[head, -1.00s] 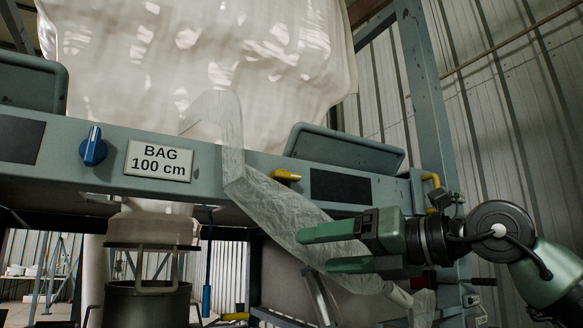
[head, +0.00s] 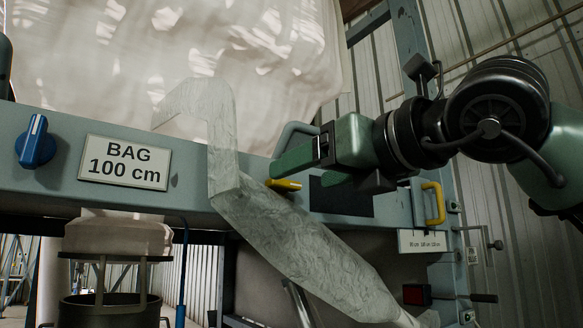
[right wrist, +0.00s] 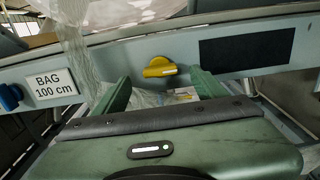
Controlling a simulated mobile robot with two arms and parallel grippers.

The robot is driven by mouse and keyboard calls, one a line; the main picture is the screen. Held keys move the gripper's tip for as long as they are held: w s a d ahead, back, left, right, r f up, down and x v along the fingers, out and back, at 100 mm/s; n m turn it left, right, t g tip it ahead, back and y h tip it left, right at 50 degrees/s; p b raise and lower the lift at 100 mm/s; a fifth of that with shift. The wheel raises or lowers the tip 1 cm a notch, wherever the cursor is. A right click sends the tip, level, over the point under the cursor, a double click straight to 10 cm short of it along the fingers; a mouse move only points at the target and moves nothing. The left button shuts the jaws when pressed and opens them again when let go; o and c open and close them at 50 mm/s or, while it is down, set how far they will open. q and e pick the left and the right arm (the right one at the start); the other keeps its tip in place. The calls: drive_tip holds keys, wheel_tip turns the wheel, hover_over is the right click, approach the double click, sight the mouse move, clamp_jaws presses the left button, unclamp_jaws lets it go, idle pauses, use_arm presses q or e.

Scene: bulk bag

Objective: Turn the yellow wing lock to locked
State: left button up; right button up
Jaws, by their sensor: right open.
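The yellow wing lock (head: 284,184) sits on the front of the grey-green beam, right of the BAG 100 cm sign. In the right wrist view the whole yellow wing lock (right wrist: 160,68) shows, its wing lying nearly level. My right gripper (head: 300,174) is in front of the beam with its green fingers pointing left, close to the lock. In the right wrist view my right gripper (right wrist: 158,86) is open and empty, its fingers spread to either side of the lock. I cannot tell any contact with it. My left gripper is out of view.
A translucent strip (head: 300,248) hangs over the beam and runs down below the lock. A blue knob (head: 36,142) and the BAG 100 cm sign (head: 123,163) are to the left. A yellow handle (head: 433,203) is at the beam's right end. The pale bulk bag (head: 180,45) hangs above.

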sight(288, 182)
drive_tip(key=p+x, duration=0.1)
drive_tip(key=x, duration=0.2)
drive_tip(key=shift+w+a+r+p, duration=0.1)
drive_tip(key=shift+w+a+p, duration=0.1)
drive_tip(key=shift+w+p, duration=0.15)
drive_tip(key=shift+w+a, duration=0.25)
drive_tip(key=shift+w, duration=0.1)
drive_tip(key=shift+s+d, duration=0.1)
drive_tip(key=shift+s, duration=0.1)
drive_tip(key=c, duration=1.4)
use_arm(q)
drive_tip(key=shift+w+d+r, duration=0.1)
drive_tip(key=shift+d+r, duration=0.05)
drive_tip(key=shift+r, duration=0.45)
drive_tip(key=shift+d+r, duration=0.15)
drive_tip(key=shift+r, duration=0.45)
